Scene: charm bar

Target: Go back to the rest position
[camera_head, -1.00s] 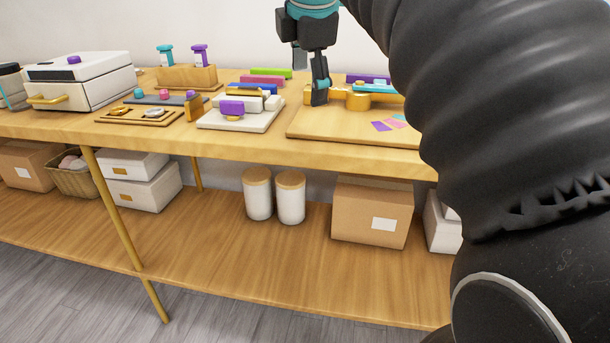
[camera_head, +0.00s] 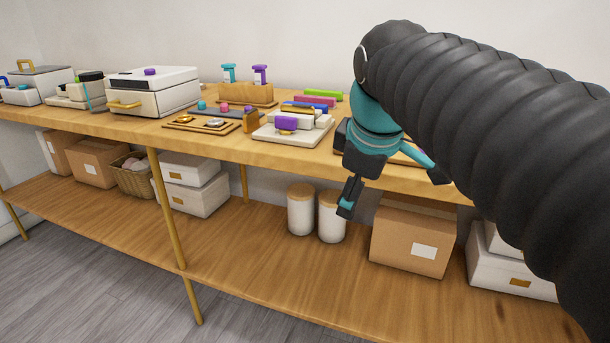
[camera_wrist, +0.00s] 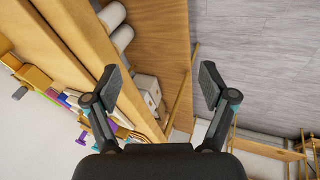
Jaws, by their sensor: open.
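My gripper (camera_head: 392,190) hangs in front of the upper shelf's front edge in the head view, its fingers spread apart. In the wrist view my gripper (camera_wrist: 162,92) is open, with nothing between the fingertips. My dark ribbed arm covers the right side of the head view. The wooden board at the right of the counter is mostly hidden behind my arm and gripper.
The wooden counter (camera_head: 205,148) holds a white box-shaped appliance (camera_head: 150,92), a small press with a purple handle (camera_head: 290,129) and a stamp stand (camera_head: 245,94). Below are white canisters (camera_head: 301,212), a cardboard box (camera_head: 410,240) and a basket (camera_head: 133,178). The grey floor (camera_head: 110,285) in front looks clear.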

